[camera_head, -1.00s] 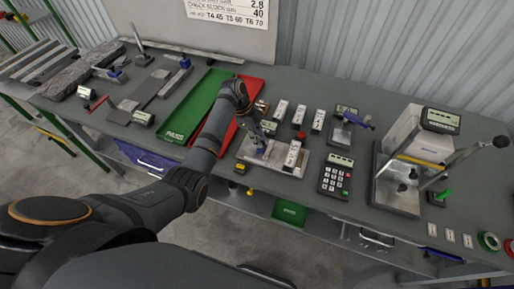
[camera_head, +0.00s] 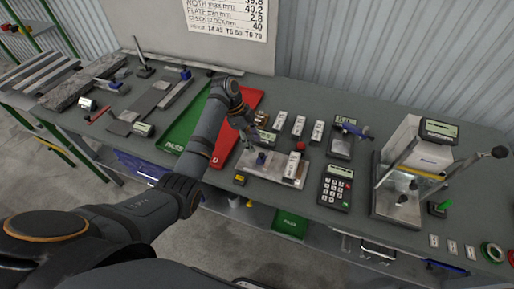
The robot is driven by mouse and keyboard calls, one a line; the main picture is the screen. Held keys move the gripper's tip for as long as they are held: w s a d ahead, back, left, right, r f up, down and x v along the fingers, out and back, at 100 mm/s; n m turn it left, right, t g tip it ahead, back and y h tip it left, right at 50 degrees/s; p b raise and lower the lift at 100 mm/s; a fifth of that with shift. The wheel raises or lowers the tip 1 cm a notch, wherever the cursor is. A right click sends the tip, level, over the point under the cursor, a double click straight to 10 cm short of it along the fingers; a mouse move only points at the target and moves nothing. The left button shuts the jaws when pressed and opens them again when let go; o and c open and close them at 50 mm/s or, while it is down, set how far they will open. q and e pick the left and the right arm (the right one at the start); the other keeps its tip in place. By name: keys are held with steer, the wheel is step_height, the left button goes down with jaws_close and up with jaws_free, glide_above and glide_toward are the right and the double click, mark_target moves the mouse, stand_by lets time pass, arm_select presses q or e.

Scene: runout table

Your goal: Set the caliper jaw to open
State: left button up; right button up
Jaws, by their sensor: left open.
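A light metal base plate (camera_head: 272,171) in the middle of the table carries a device with a blue part (camera_head: 261,158) and a small display (camera_head: 266,136). My left gripper (camera_head: 249,141) is open, just up and left of the blue part. It appears empty; I cannot tell whether it touches anything. The gripper hides part of the device's back left. My right gripper is not in view.
A green PASS tray (camera_head: 187,126) and a red tray (camera_head: 228,143) lie left of the plate, partly under my arm. White blocks (camera_head: 298,126), a keypad (camera_head: 336,187) and a lever stand (camera_head: 399,205) are to the right. Bars and tools lie at the left.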

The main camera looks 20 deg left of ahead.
arm_select(q)
steer(key=v, duration=0.7)
steer(key=shift+a, duration=0.15)
